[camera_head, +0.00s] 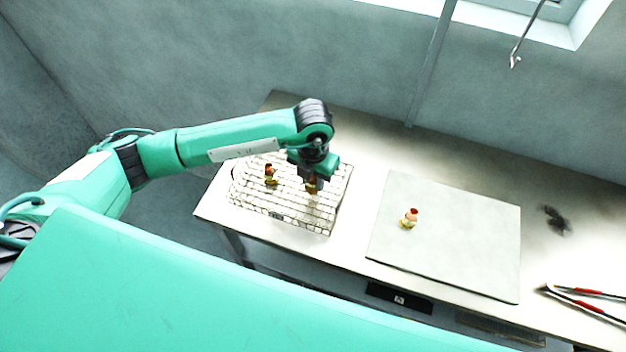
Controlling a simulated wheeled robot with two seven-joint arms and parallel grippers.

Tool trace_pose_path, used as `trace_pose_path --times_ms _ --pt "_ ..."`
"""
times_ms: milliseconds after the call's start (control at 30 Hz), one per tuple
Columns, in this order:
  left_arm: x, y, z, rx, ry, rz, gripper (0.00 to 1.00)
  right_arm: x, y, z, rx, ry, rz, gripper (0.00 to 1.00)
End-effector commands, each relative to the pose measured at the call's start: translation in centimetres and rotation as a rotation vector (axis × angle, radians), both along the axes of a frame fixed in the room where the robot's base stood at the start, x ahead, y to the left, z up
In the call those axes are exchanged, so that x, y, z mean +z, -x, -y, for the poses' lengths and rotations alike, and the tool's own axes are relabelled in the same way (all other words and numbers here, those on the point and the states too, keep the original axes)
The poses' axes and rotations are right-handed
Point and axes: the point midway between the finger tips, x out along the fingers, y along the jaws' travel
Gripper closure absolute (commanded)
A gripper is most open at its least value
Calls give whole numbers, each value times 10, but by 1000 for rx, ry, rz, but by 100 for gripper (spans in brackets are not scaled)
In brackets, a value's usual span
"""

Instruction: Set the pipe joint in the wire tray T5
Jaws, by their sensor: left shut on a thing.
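The wire tray (250,209) stands on the left part of the bench, with a small dark label on its front that is too small to read. My left gripper (312,184) points down over the right half of the tray, shut on a small brass-coloured pipe joint (312,189). The jaws hide most of this joint. I cannot tell whether it touches the mesh. A red and brass fitting (270,173) sits in the left half of the tray. My right gripper is out of view.
A pale grey board (460,247) lies to the right, with another red-topped brass fitting (409,218) on it. Red-handled tongs (590,300) lie at the far right. Bench between tray and board is clear.

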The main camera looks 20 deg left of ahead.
Motion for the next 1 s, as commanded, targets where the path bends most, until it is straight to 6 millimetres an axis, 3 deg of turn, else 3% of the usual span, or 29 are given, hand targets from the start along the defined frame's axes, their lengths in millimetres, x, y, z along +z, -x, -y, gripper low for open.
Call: trace_pose_path --times_ms 167,467,500,600,1000 --pt "-22 0 0 0 0 0 100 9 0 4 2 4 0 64" --pt "-26 0 0 0 0 1 100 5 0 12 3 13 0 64" --pt "-25 0 0 0 0 1 66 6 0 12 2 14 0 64" --pt "-25 0 0 0 0 1 46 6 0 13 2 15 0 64" --pt "-20 -1 0 0 0 2 43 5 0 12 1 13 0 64"
